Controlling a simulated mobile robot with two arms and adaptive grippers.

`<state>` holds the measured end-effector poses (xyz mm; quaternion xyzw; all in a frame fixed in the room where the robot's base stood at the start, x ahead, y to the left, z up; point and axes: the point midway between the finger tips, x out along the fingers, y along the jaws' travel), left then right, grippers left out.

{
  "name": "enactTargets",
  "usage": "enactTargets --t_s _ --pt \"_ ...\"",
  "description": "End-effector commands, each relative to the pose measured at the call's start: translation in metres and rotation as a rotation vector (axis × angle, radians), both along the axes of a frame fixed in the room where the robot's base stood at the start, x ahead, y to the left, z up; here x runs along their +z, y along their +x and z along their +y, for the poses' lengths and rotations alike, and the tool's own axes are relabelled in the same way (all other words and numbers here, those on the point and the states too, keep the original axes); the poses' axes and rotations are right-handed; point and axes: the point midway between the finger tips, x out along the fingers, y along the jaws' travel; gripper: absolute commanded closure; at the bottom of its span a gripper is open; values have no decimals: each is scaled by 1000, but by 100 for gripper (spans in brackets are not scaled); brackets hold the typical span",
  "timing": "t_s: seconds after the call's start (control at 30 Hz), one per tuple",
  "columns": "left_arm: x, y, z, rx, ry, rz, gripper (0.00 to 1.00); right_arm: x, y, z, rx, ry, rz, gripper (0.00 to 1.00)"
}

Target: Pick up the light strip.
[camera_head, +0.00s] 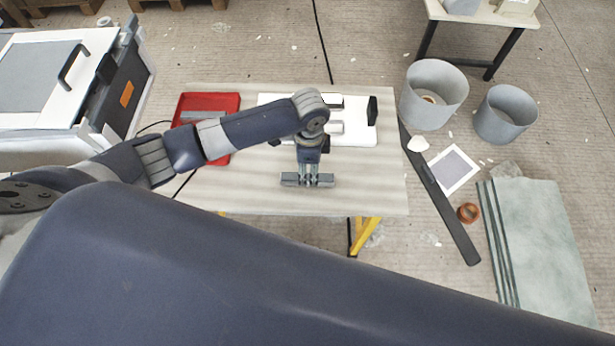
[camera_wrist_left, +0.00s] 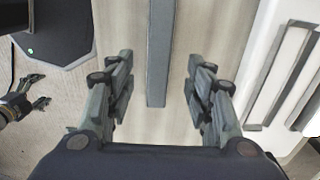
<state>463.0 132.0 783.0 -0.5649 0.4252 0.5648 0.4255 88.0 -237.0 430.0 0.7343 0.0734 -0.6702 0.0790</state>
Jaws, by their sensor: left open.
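In the left wrist view a long, flat grey strip (camera_wrist_left: 160,50), which I take to be the light strip, lies on the pale tabletop. It runs from the top edge down to a square end between my left gripper's fingers. My left gripper (camera_wrist_left: 160,88) is open, with one finger on each side of the strip and clear gaps. In the head view this gripper (camera_head: 307,180) points down over the table's near part; I cannot tell strip from fingers there. My right gripper (camera_wrist_left: 40,92) shows small at the left of the wrist view, fingers apart and empty.
A white tray (camera_head: 358,138) with grey bars lies on the table (camera_head: 370,185) behind the gripper. A red tray (camera_head: 230,104) is at the table's left. Grey buckets (camera_head: 430,112), a dark bar (camera_head: 445,210) and greenish sheets (camera_head: 545,235) are on the floor at right.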

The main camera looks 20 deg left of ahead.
Motion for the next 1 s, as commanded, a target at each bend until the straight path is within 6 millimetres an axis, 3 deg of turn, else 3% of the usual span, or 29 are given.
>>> enactTargets --t_s 0.23,0.57,0.77,1.0 --pt "-35 -3 3 1 0 2 52 7 1 0 0 0 -1 19" --pt "-42 -3 3 -1 0 0 52 7 1 1 -1 1 -1 19" --pt "-42 -3 3 -1 1 0 97 7 1 2 -2 3 -2 19" --pt "-42 -3 3 -1 0 0 100 7 1 3 -2 4 -1 19"
